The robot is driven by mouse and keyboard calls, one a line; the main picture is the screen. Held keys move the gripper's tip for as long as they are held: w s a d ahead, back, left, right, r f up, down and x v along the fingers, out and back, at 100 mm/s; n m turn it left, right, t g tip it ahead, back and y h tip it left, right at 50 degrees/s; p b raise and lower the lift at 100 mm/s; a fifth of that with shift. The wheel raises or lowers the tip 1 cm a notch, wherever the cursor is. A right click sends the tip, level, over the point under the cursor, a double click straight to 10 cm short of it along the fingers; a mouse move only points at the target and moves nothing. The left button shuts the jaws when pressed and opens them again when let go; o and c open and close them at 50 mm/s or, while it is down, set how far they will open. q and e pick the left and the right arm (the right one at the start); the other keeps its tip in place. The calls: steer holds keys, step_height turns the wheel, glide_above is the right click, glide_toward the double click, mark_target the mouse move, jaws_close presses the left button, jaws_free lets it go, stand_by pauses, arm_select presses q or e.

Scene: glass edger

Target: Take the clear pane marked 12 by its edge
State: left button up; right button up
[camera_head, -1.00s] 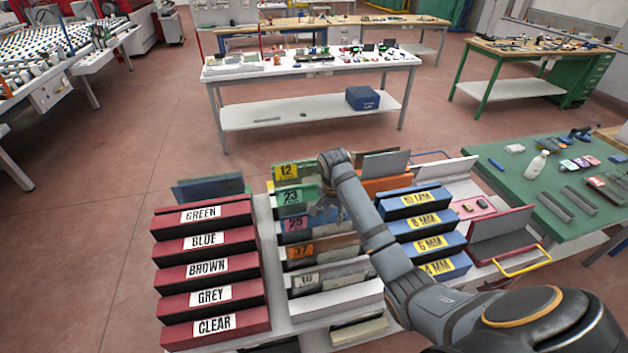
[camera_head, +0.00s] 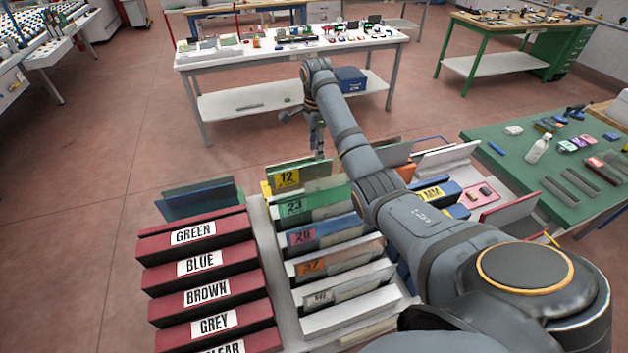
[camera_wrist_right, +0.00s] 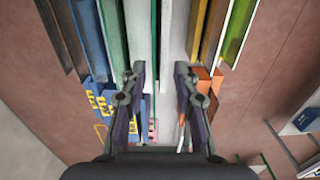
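A pale greenish pane (camera_head: 312,172) with a yellow tag reading 12 stands on edge in the rearmost slot of the middle rack (camera_head: 345,322) in the head view. My right gripper (camera_head: 318,150) hangs fingers-down close to the upper edge of that pane; the gap is hard to judge. In the right wrist view my right gripper (camera_wrist_right: 158,78) is open, its two fingers apart with pale strips showing beyond them. No number 12 reads there, so I cannot tell which strip is that pane. Nothing is visibly held. My left gripper is out of view.
Red boxes (camera_head: 205,262) labelled with colours stand left of the rack. Blue thickness boxes (camera_head: 436,193) stand right, partly behind my arm. A green table (camera_head: 550,200) with a bottle (camera_head: 537,150) is further right.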

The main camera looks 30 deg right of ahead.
mark_target(318, 172)
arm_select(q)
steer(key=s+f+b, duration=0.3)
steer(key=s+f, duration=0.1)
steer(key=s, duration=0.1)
arm_select(e)
steer(key=f, duration=0.3)
steer(key=f+b, duration=0.1)
steer(key=shift+s+f, duration=0.35)
steer(key=shift+s, duration=0.05)
steer(key=shift+w+f+b, duration=0.15)
steer(key=shift+f+b, duration=0.25)
steer(key=shift+f, duration=0.15)
steer(key=shift+w+f+b, duration=0.15)
steer(key=shift+f+b, duration=0.2)
steer(key=shift+f, duration=0.2)
steer(key=shift+s+f+b, duration=0.35)
steer(key=shift+f+b, duration=0.2)
steer(key=shift+f, duration=1.05)
steer(key=shift+w+f, duration=0.1)
jaws_close()
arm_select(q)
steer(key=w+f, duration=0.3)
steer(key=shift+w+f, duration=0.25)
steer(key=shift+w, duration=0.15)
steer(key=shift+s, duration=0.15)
